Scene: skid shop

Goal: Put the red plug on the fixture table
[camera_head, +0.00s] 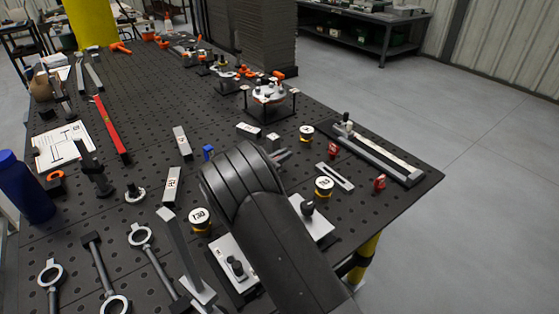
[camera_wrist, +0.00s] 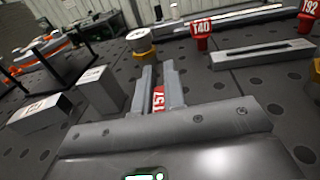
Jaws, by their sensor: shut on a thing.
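The fixture table (camera_head: 150,115) is a large black top with a grid of holes. It also fills most of the wrist view (camera_wrist: 225,92). A red plug marked T57 (camera_wrist: 158,99) sits between the two grey fingers of my gripper (camera_wrist: 160,80), which is shut on it. In the head view my arm hides this plug, and only part of my gripper (camera_head: 279,154) shows beyond the arm. The fingers point over the table. I cannot tell whether the plug touches the surface.
Other red plugs, one marked T40 (camera_wrist: 201,36) and one marked T92 (camera_wrist: 309,8), stand ahead and right. A slotted grey bar (camera_wrist: 262,53) lies near T40. A yellow-black round piece (camera_wrist: 139,40) and light blocks (camera_wrist: 100,90) stand left. Some bare table lies between them.

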